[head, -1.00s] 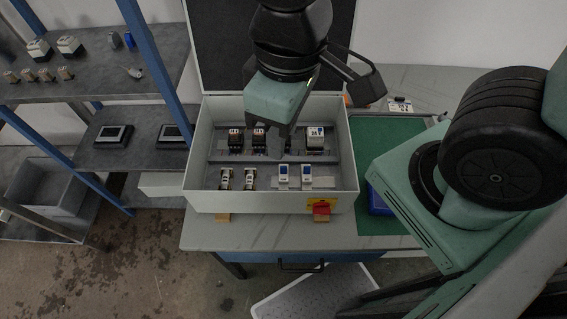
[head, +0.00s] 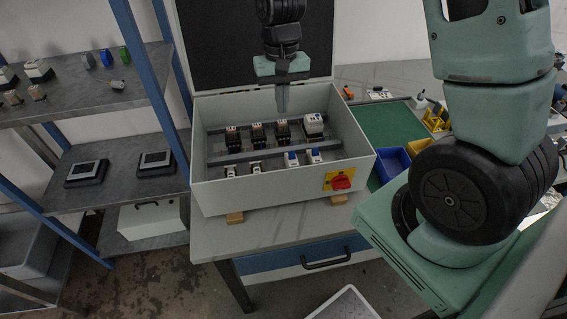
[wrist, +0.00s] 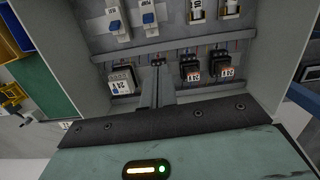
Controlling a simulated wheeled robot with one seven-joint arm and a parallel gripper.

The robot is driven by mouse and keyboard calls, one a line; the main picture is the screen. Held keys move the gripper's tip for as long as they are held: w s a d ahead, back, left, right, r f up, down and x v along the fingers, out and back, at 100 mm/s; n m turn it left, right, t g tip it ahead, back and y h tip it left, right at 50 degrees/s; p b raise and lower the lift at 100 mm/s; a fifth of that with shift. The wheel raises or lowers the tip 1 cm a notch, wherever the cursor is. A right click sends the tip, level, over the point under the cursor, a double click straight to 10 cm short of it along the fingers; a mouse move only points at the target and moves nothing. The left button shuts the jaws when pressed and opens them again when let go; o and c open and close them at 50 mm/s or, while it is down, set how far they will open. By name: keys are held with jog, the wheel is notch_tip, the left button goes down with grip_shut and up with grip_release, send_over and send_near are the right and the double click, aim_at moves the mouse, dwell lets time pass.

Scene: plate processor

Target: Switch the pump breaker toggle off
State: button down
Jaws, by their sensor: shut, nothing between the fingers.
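Two white breakers with blue toggles, the left one (head: 292,160) and the right one (head: 315,157), stand side by side in the front row of the open grey cabinet box (head: 280,190). I cannot read which is the pump breaker. They also show at the upper left of the wrist view, (wrist: 147,19) and (wrist: 113,23). My gripper (head: 283,110) is shut and empty, pointing down over the back row of the box. In the wrist view its closed fingertips (wrist: 158,64) are near the back rail, apart from the blue toggles.
Dark relays (head: 257,132) and a white 24 V block (head: 313,125) fill the back row. Two white devices without blue toggles (head: 243,169) stand front left. A red rotary switch (head: 341,182) is on the front wall. The black lid (head: 225,50) stands open behind. Blue bins (head: 390,162) stand right.

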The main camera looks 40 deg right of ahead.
aim_at(292, 155)
jog(key=shift+w+d+f+m, duration=0.1)
jog(key=shift+d+f+m, duration=0.2)
jog(key=shift+d+f, duration=0.35)
jog(key=f, duration=0.3)
jog(key=f+p, duration=0.1)
jog(key=f, duration=0.2)
jog(key=s+f, duration=0.1)
jog(key=f, duration=0.2)
jog(key=shift+s+a+f, duration=0.1)
jog(key=shift+a+f, duration=0.1)
jog(key=shift+s+a+r+p, duration=0.25)
jog(key=shift+s+p, duration=0.1)
jog(key=shift+s, duration=0.2)
jog(key=shift+s+a+r+p, duration=0.2)
jog(key=shift+s+p, duration=0.2)
jog(key=shift+s, duration=0.1)
jog(key=shift+s+a+r+p, duration=0.25)
jog(key=shift+s+p, duration=0.1)
jog(key=shift+s, duration=0.2)
